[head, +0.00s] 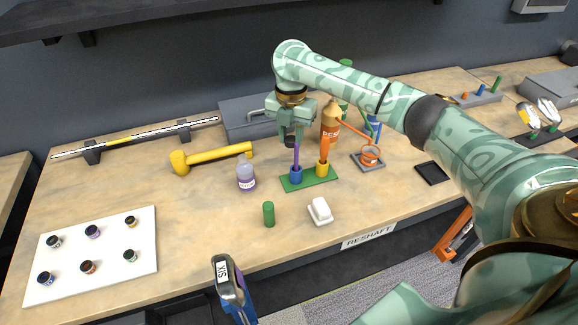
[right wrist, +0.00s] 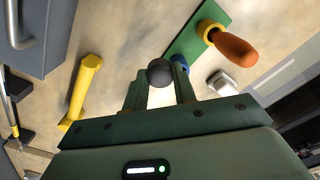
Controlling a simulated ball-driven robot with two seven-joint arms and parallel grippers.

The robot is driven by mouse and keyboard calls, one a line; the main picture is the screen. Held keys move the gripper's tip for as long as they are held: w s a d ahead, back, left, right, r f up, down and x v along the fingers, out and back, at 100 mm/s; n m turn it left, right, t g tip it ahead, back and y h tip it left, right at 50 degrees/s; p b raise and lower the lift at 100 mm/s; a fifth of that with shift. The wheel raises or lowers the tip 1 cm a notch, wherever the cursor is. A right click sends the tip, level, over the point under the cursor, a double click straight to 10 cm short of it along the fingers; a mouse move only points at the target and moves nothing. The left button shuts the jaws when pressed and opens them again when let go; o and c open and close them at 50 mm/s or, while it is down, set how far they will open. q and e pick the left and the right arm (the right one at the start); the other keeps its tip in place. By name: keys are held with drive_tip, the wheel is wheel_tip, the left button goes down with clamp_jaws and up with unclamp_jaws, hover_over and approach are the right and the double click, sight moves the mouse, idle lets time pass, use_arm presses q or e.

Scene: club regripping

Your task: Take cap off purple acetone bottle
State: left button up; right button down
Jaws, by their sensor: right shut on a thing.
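The acetone bottle (head: 246,176) stands upright on the workbench, left of the green stand. It is translucent with purple liquid and a label, and its narrow top shows no dark cap. My right gripper (head: 290,141) is above the bench by the green stand, up and right of the bottle. It is shut on a small dark round thing that looks like a cap; this also shows between the fingertips in the right wrist view (right wrist: 160,72). The bottle does not show in the right wrist view. My left gripper is not in view.
The green stand (head: 322,181) holds a purple tool (head: 296,157) and an orange-handled tool (head: 325,150) close to my right gripper. A yellow hammer (head: 218,154), green cylinder (head: 268,214) and white block (head: 320,210) lie nearby. A white board (head: 110,255) carries several small jars.

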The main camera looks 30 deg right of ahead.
wheel_tip(320, 180, down, 9)
drive_tip(key=b, duration=0.3)
drive_tip(key=shift+r, duration=0.35)
